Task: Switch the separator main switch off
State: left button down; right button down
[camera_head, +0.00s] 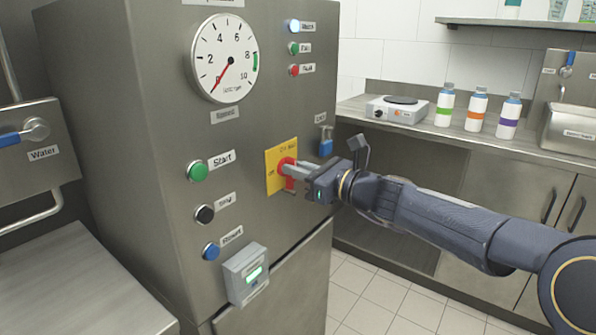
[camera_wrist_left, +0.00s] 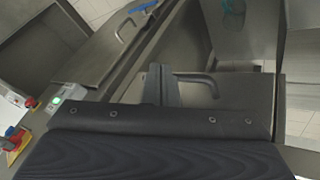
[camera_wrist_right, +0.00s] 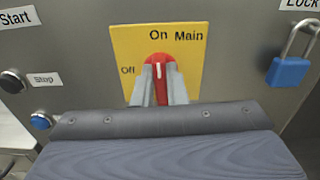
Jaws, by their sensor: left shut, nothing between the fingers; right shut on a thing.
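The separator main switch is a red rotary knob (camera_wrist_right: 159,62) on a yellow plate (camera_wrist_right: 122,48) marked "On", "Off" and "Main". In the right wrist view the knob's white line stands upright, towards "On"; "Off" is to its left. My right gripper (camera_wrist_right: 158,78) is shut on the knob, one finger on each side. In the head view the yellow plate (camera_head: 272,180) is on the cabinet front and my right gripper (camera_head: 290,170) reaches it from the right. My left gripper (camera_wrist_left: 163,70) is shut and empty; it is out of the head view.
The cabinet carries a gauge (camera_head: 222,60), a green Start button (camera_head: 198,172), black and blue buttons, and a small box with a green display (camera_head: 246,274). A blue padlock (camera_head: 326,146) hangs right of the switch. A counter with bottles (camera_head: 445,105) stands behind my right arm.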

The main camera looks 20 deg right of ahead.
jog(key=shift+s+a+f+n+b, duration=0.1)
jog(key=shift+n+b, duration=2.15)
jog(key=shift+n, duration=0.6)
jog(key=shift+a+f+n+b, duration=0.1)
jog(key=shift+f+n+b, duration=0.05)
jog(key=shift+n+b, duration=2.45)
jog(key=shift+s+f+n+b, duration=0.1)
jog(key=shift+n+b, duration=1.8)
jog(key=shift+n, duration=1.25)
jog(key=c, duration=1.5)
grip_release()
jog(key=shift+o, duration=0.2)
jog(key=v, duration=0.7)
jog(key=shift+s+d, duration=0.3)
